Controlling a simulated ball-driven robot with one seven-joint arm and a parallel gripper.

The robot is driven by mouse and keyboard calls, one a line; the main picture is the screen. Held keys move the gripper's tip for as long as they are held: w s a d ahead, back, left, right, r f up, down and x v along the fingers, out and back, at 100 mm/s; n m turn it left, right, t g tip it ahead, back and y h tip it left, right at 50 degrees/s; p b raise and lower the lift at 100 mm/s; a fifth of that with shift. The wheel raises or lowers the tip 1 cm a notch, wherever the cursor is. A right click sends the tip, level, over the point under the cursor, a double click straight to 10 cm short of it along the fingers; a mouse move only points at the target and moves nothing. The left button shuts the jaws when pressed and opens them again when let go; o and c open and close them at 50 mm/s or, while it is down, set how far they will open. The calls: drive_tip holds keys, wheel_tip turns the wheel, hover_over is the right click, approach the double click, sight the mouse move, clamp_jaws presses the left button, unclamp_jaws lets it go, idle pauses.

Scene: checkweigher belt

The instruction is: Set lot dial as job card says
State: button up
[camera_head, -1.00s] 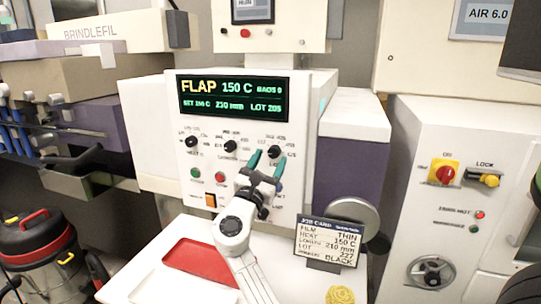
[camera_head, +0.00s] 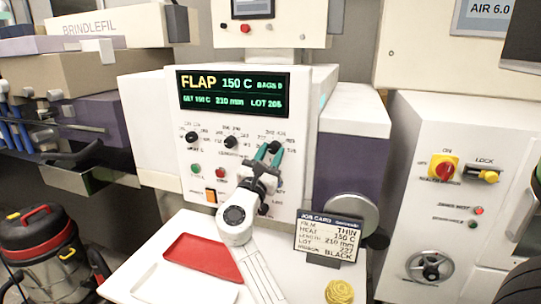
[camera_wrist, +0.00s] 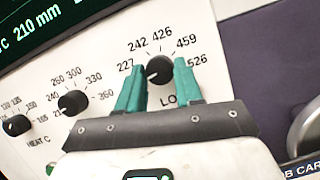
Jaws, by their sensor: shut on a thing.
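The lot dial (camera_head: 275,147) is a small black knob at the right of the white panel; it also shows in the wrist view (camera_wrist: 160,71). Its pale mark points to the lower left, below the 227 label. Labels 227, 242, 426, 459 and 526 show around it; the left finger covers part of the scale. My gripper (camera_head: 270,152) has its green fingers on either side of the knob and is shut on it, also in the wrist view (camera_wrist: 158,75). The job card (camera_head: 329,238) reads lot 227. The display (camera_head: 233,93) reads LOT 205.
The length dial (camera_head: 231,142) and heat dial (camera_head: 193,138) sit to the left. Green and red buttons and an orange switch (camera_head: 210,196) lie below them. A red tray (camera_head: 202,257) and a yellow coil (camera_head: 339,292) lie on the white table.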

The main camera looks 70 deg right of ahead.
drive_tip(key=shift+c, duration=0.4)
drive_tip(key=shift+w+m+b, duration=0.1)
drive_tip(key=shift+m+b, duration=0.2)
drive_tip(key=m+g+b, duration=0.1)
drive_tip(key=m, duration=0.1)
drive_tip(key=m+g+b, duration=0.1)
drive_tip(key=m+b, duration=0.1)
drive_tip(key=shift+w+f+m+g+y, duration=0.1)
drive_tip(key=shift+f+m+g+y, duration=0.05)
drive_tip(key=shift+m+g+y, duration=0.15)
drive_tip(key=shift+w+r+m+g+y+b, duration=0.1)
drive_tip(key=shift+m+g+y+b, duration=0.25)
drive_tip(key=shift+m, duration=0.55)
drive_tip(key=shift+s+r+m+g+y+b, duration=0.1)
drive_tip(key=shift+m+g+y+b, duration=0.15)
drive_tip(key=shift+m+b, duration=0.5)
drive_tip(key=shift+w+r+m+g+y+b, duration=0.1)
drive_tip(key=shift+m+g+y+b, duration=0.2)
drive_tip(key=shift+m, duration=0.75)
drive_tip(key=o, duration=1)
drive_tip(key=shift+o, duration=0.2)
